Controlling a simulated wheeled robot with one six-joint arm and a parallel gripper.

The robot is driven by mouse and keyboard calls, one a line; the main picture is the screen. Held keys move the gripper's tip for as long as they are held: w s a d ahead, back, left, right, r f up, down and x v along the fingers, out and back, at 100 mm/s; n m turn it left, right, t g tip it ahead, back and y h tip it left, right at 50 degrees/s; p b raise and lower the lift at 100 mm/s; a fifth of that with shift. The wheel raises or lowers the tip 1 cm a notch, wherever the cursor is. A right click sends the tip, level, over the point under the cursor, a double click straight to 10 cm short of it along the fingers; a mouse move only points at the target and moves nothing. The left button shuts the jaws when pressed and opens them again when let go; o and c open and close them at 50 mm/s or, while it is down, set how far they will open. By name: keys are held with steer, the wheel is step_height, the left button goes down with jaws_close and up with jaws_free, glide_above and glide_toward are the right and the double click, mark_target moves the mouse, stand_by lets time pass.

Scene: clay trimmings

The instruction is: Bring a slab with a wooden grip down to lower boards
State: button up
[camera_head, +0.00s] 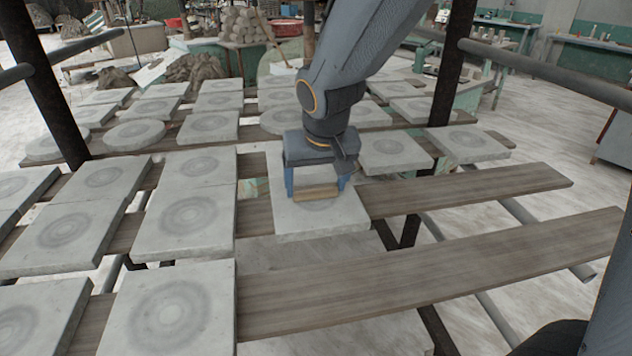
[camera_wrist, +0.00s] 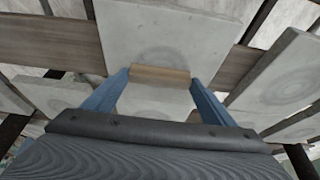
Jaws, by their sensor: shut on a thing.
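A square grey slab (camera_head: 318,221) with a wooden grip (camera_head: 315,193) lies under my gripper in the head view, over the boards of the rack. My gripper (camera_head: 316,192) points down, its two blue fingers shut on the ends of the wooden grip. In the wrist view the grip (camera_wrist: 160,74) spans between the blue fingertips, with the slab (camera_wrist: 165,32) around it. Two lower boards, a nearer one (camera_head: 420,285) and a farther one (camera_head: 470,194), run out to the right with bare wood. Whether the slab touches a board is hidden.
Several slabs (camera_head: 190,222) cover the boards to the left, close to the held slab. More slabs (camera_head: 388,148) lie behind and to the right. Dark posts (camera_head: 452,62) and a metal rail (camera_head: 545,68) stand around the rack. The right ends of the near boards are clear.

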steer(key=o, duration=1.2)
steer(key=shift+o, duration=0.3)
steer(key=shift+f, duration=0.1)
